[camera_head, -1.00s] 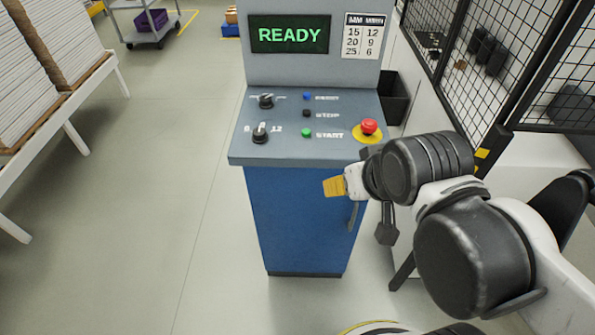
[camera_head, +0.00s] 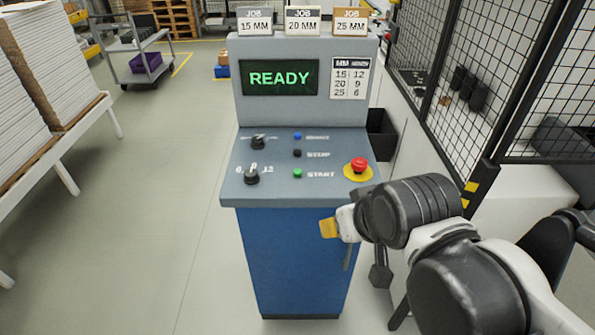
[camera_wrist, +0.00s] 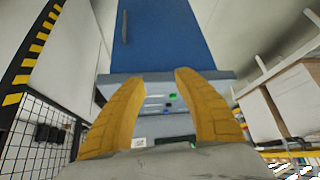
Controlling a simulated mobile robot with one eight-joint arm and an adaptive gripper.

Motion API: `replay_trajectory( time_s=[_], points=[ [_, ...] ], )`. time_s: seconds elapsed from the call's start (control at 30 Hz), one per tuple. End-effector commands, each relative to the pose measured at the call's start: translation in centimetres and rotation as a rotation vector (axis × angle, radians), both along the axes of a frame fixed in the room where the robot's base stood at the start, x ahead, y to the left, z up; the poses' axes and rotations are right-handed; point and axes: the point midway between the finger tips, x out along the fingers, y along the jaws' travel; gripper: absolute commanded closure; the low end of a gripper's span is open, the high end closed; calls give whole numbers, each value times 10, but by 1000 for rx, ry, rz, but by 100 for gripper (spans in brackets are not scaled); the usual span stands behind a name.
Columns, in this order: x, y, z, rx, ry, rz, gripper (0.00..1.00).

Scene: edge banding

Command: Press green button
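The green button (camera_head: 297,174) sits beside the word START on the sloped top of a blue and grey control console (camera_head: 295,255). It also shows small between my fingers in the wrist view (camera_wrist: 173,97). My gripper (camera_head: 328,228) has yellow fingers and hangs in front of the console, right of and lower in the picture than the button. In the wrist view my gripper (camera_wrist: 158,77) is open and empty, with the panel seen upside down beyond the fingers. The fingers are apart from the button.
A black STOP button (camera_head: 297,153), a blue button (camera_head: 297,136), two dark knobs (camera_head: 252,177) and a red emergency button (camera_head: 359,166) share the panel. The screen (camera_head: 278,77) reads READY. A mesh fence (camera_head: 470,80) stands right. Stacked boards (camera_head: 55,80) lie left. Floor between is clear.

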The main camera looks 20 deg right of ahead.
Motion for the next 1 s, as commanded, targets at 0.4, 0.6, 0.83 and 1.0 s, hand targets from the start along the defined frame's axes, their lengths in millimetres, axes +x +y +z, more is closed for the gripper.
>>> replay_trajectory(
  time_s=[0.4,0.6,0.83,1.0],
  points=[
    [0,0,0,0,0,0,100],
    [0,0,0,0,0,0,100],
    [0,0,0,0,0,0,100],
    [0,0,0,0,0,0,100]
  ],
)
